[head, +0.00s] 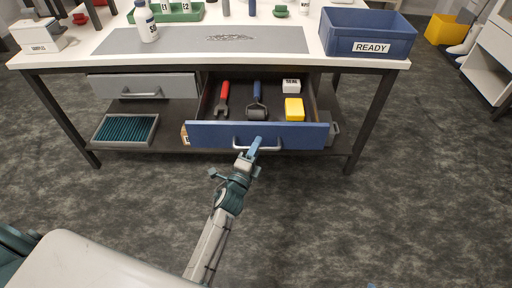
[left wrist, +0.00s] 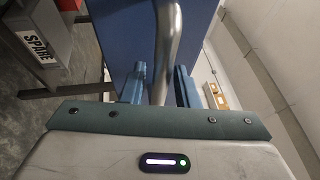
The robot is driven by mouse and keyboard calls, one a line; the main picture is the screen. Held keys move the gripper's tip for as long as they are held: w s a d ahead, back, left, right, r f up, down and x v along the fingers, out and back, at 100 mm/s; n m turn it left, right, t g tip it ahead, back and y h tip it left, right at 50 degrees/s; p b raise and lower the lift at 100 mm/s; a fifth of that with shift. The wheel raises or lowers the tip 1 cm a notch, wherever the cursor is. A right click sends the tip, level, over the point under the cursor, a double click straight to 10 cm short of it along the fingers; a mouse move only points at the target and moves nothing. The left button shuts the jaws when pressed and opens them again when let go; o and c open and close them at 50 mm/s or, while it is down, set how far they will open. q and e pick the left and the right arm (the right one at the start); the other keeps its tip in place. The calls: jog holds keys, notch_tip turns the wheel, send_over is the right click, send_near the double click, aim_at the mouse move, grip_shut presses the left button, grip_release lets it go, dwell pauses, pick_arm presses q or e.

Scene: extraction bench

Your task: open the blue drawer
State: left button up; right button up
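The blue drawer (head: 220,133) is pulled well out from under the bench, and its inside shows from above. Its silver bar handle (head: 270,149) runs across the front; in the left wrist view the handle (left wrist: 165,45) stands upright between my fingers.
The drawer holds a red-handled tool (head: 224,92), a blue-handled roller (head: 257,98), a yellow box (head: 294,109) and a white box (head: 291,86). A closed grey drawer (head: 143,86) is to the left. A blue READY bin (head: 368,33) stands on the bench. The floor in front is clear.

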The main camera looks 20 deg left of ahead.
pick_arm(q)
jog(key=shift+o, duration=0.5)
jog(key=shift+s+f, duration=0.15)
jog(key=shift+s, duration=0.2)
jog(key=b+v, duration=0.1)
jog(key=v, duration=0.9)
jog(key=shift+b, duration=0.3)
pick_arm(e)
jog(key=shift+w+a+f+t, duration=0.35)
jog(key=shift+a+f+t, duration=0.1)
jog(key=shift+t, duration=0.25)
